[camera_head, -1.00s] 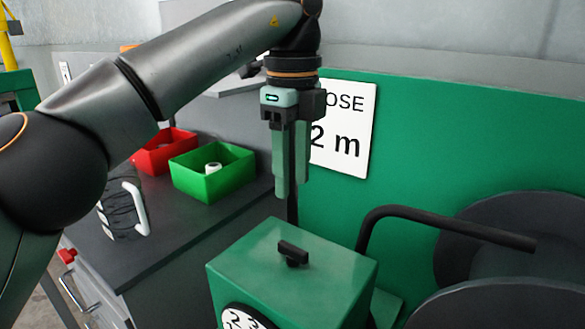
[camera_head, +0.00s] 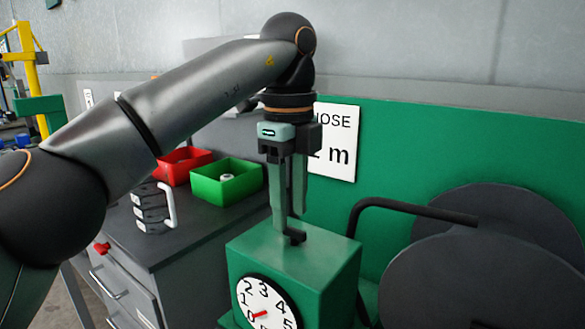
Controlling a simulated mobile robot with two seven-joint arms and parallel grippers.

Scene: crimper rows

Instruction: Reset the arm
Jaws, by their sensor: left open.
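My left arm comes in from the left and arches over the grey bench. Its left gripper (camera_head: 288,212) points straight down with its two green fingers apart. The fingertips are just above and behind the small black handle (camera_head: 295,237) on top of a green box (camera_head: 309,253). From this angle I cannot tell whether they touch it. Nothing shows between the fingers. The box has a round white dial (camera_head: 266,303) with a red needle on its front; the dial's lower part is cut off. My right gripper is not in view.
A red bin (camera_head: 184,161) and a green bin (camera_head: 226,184) with a white item inside stand on the grey bench (camera_head: 185,232). A dark ribbed object with a pale handle (camera_head: 154,208) is at the left. A black curved bar and dark discs (camera_head: 480,262) fill the right, before a green panel.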

